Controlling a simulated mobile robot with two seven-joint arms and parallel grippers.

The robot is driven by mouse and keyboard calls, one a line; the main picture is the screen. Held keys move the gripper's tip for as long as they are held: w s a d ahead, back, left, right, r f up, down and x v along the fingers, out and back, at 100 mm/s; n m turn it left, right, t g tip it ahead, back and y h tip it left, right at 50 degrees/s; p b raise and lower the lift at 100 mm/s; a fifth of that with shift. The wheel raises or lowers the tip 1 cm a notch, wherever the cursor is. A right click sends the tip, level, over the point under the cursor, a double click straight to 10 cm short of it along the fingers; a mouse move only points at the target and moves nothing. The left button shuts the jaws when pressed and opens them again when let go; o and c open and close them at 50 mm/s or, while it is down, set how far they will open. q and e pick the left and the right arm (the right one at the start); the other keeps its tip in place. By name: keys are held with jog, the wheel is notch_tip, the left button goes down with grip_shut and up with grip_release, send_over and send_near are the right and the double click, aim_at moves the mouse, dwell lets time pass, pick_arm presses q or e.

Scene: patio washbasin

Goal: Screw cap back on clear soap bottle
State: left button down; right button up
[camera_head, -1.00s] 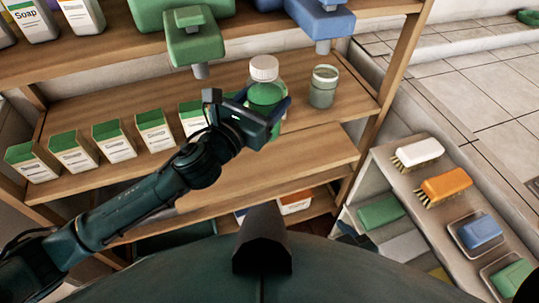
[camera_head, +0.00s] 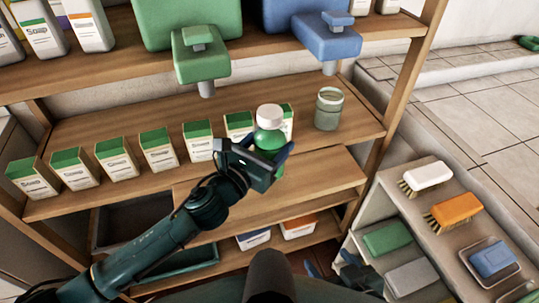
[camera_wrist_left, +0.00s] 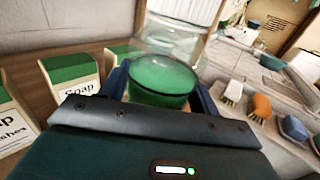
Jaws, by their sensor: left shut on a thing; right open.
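The clear soap bottle (camera_head: 268,140), holding green liquid, is gripped by my left gripper (camera_head: 270,165) in front of the middle shelf. It stands roughly upright. A white cap (camera_head: 270,115) sits on its top; I cannot tell how tightly it is seated. My right gripper (camera_head: 328,266) is low at the bottom of the head view, apart from the bottle, open and partly hidden by my body.
A clear open jar (camera_head: 328,110) stands on the middle shelf (camera_head: 160,125), right of the bottle. Several soap boxes (camera_head: 158,150) line the shelf to the left. Green (camera_head: 200,60) and blue (camera_head: 325,38) dispensers overhang above. A side rack (camera_head: 400,205) holds brushes and soap bars.

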aim_at(269, 157)
pick_arm(q)
notch_tip(269, 157, down, 3)
jog(key=shift+f+b, duration=0.2)
jog(key=shift+b, duration=0.45)
jog(key=shift+f, duration=0.2)
jog(key=c, duration=0.6)
grip_release()
jog(key=shift+f, duration=0.1)
jog(key=shift+o, duration=1.2)
